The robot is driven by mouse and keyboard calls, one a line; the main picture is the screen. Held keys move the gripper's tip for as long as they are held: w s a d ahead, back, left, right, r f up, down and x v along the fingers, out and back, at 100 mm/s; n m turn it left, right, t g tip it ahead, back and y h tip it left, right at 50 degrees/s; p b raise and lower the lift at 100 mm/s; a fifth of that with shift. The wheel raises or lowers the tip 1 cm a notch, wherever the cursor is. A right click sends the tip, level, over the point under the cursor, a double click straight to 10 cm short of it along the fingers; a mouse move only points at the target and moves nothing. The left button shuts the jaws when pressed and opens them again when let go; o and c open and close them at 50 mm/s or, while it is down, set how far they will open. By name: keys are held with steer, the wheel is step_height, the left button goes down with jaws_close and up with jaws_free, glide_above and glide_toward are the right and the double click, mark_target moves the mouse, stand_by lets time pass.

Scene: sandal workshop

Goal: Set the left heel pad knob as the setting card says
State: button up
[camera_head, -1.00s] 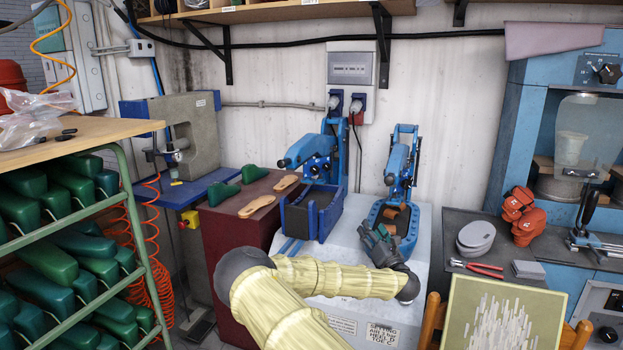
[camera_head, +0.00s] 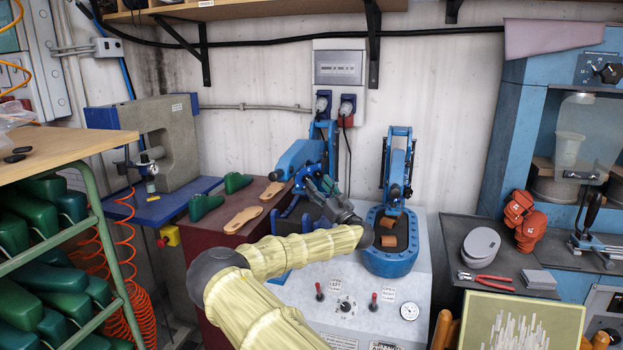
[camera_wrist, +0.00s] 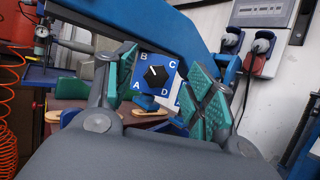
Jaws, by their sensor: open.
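My gripper (camera_wrist: 162,88) is open, with green-padded fingers at either side of the dial and apart from the knob. In the head view my gripper (camera_head: 328,188) is at the left blue press (camera_head: 303,158) and hides the knob there.
The right blue press (camera_head: 397,165) stands beside the left one. The white panel in front has red levers (camera_head: 319,291), another knob (camera_head: 345,306) and a gauge (camera_head: 409,311). Green lasts (camera_head: 206,205) and tan insoles (camera_head: 243,219) lie on the dark red cabinet at left.

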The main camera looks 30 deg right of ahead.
mark_target(307, 179)
steer(key=w, duration=0.6)
steer(key=shift+p, duration=0.4)
steer(key=shift+r, duration=0.1)
steer(key=c, duration=1)
